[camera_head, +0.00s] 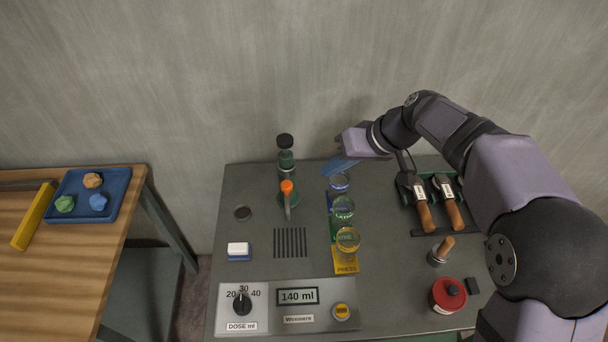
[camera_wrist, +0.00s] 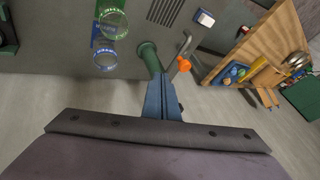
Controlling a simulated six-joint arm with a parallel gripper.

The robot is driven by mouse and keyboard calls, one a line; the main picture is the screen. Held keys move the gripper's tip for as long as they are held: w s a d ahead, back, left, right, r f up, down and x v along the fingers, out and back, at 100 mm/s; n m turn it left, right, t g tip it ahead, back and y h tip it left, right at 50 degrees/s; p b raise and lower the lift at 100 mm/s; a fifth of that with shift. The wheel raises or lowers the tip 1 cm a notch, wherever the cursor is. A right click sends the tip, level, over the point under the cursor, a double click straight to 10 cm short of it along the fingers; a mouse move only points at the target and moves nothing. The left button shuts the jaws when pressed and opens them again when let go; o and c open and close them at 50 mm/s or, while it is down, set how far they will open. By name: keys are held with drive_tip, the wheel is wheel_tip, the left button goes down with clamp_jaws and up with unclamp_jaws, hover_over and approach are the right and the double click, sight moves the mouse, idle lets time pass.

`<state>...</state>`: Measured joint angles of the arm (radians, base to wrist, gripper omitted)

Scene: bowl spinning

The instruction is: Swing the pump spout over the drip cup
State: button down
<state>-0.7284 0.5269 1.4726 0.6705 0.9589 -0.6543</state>
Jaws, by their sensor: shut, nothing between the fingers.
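The pump (camera_head: 286,160) is a green upright body with a dark top at the back of the grey bench. An orange knob (camera_head: 287,186) and a thin grey spout (camera_head: 288,205) stand at its front, the spout pointing toward the bench front. My gripper (camera_head: 330,170) is shut and empty, right of the pump. In the wrist view its blue fingers (camera_wrist: 160,82) appear close to the green pump body (camera_wrist: 150,57); contact is unclear. The orange knob (camera_wrist: 185,64) shows beyond them.
Several round glass jars (camera_head: 344,208) stand in a row right of the spout. A slotted grille (camera_head: 290,242) and a white block (camera_head: 238,249) lie in front. Wooden-handled tools (camera_head: 425,216) and a red canister (camera_head: 448,294) are at right. A blue tray (camera_head: 88,196) sits on the left table.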

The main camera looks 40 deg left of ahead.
sight(282, 185)
drive_tip(key=s+a+f+p, duration=0.3)
drive_tip(key=s+a+f, duration=0.1)
drive_tip(key=a, duration=0.1)
drive_tip(key=shift+f, duration=0.35)
drive_tip(key=shift+a, duration=0.1)
idle(0.3)
drive_tip(key=shift+s+a+m+t, duration=0.25)
drive_tip(key=shift+s+m+t, duration=0.1)
drive_tip(key=shift+s+m, duration=0.25)
drive_tip(key=shift+s+a+m+t, duration=0.3)
drive_tip(key=shift+s+m, duration=0.2)
drive_tip(key=shift+m, duration=0.2)
drive_tip(key=shift+s+a+r+m+t, duration=0.1)
drive_tip(key=shift+s+a+m+t, duration=0.55)
drive_tip(key=shift+m, duration=0.25)
drive_tip(key=s+a+p, duration=0.2)
drive_tip(key=s+a, duration=0.1)
drive_tip(key=a, duration=0.4)
drive_tip(key=shift+a, duration=0.35)
